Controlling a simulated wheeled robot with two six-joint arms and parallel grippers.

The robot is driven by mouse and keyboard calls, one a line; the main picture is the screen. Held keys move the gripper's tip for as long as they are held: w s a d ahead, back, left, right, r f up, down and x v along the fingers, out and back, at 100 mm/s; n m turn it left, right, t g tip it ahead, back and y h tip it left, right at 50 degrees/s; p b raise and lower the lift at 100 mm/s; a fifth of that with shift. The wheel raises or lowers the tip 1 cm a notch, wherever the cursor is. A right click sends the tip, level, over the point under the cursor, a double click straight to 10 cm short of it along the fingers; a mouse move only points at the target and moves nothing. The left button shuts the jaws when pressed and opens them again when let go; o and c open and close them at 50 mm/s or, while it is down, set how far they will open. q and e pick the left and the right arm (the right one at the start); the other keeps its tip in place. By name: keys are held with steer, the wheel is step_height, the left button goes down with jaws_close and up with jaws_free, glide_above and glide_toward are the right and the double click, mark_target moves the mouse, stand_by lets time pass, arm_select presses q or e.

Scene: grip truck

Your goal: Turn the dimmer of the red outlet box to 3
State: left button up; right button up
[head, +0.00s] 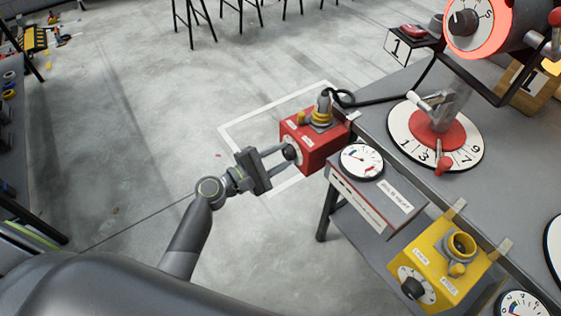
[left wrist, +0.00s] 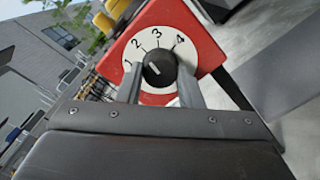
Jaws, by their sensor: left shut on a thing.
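The red outlet box (head: 323,150) sits at the left edge of the grey table in the head view, with a yellow-and-grey plug and black cable on top. Its black dimmer knob (left wrist: 159,67) is on a white dial (left wrist: 183,52) numbered 1 to 4 in the left wrist view. The 3 is above the knob. A short pale mark shows left of centre on the knob's face, but I cannot tell exactly which number it points to. My left gripper (head: 282,160) is shut on the knob, one finger on each side. My right gripper is out of view.
A yellow outlet box (head: 438,262) with its own knob and a white gauge (head: 361,161) sit along the table edge. A round number dial (head: 400,125) and a red-ringed lamp (head: 480,22) are on the table. Open concrete floor lies left.

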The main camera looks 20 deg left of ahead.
arm_select(q)
steer(key=m+b, duration=0.3)
steer(key=m, duration=0.2)
steer(key=shift+f+b, duration=0.1)
steer(key=shift+b, duration=0.2)
steer(key=shift+m, duration=0.5)
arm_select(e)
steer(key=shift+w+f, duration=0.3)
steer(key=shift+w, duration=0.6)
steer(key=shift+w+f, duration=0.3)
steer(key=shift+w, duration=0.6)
arm_select(q)
steer(key=o, duration=1)
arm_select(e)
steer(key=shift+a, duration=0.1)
